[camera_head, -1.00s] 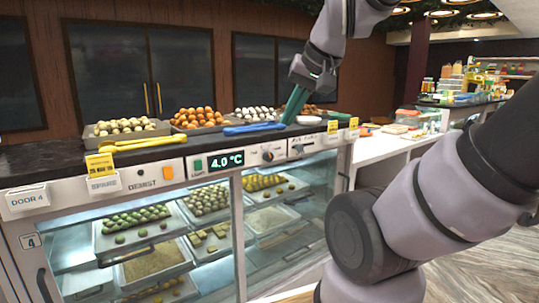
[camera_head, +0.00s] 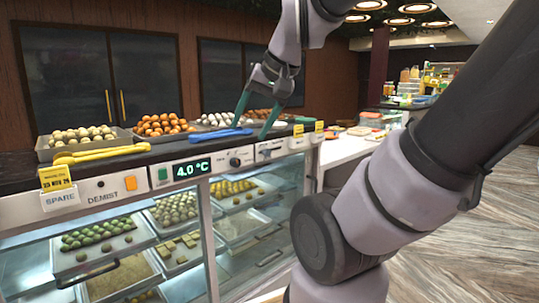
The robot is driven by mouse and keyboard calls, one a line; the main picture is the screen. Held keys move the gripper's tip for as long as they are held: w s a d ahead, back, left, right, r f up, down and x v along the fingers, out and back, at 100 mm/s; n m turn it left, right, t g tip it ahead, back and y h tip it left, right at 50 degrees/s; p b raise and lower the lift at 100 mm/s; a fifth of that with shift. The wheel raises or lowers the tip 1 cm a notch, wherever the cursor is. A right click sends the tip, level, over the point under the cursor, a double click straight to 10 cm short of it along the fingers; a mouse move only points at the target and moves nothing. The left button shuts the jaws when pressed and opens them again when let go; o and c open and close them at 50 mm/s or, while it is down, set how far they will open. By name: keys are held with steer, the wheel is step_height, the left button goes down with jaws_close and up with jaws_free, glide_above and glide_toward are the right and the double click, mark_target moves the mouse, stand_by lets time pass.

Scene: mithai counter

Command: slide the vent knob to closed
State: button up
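The counter's front panel carries a small slider control (camera_head: 267,152) on a pale plate, right of a round dark knob (camera_head: 235,162). The slider is probably the vent knob, but its label and end marks are too small to read. My gripper (camera_head: 251,130) is above the counter's front edge, with its two teal fingers spread apart and nothing between them. The right fingertip is just above the slider plate, apart from the slider as far as I can tell. The left fingertip is over the blue tongs.
Blue tongs (camera_head: 222,138) and yellow tongs (camera_head: 100,153) lie along the counter top, before trays of sweets (camera_head: 128,138). A 4.0 °C display (camera_head: 191,169) and an orange button (camera_head: 130,183) are left on the panel. Glass cases with sweets are below. Yellow tags stand right of the slider.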

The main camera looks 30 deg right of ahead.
steer(key=w+a+f+m+g+y, duration=0.3)
steer(key=w+f+m+y, duration=0.2)
steer(key=m, duration=0.1)
steer(key=m+t+h, duration=0.2)
steer(key=m+t, duration=1.2)
steer(key=m, duration=0.8)
glide_toward(269, 152)
steer(key=x, duration=0.9)
steer(key=shift+a, duration=0.15)
steer(key=shift+c, duration=0.3)
jaws_close()
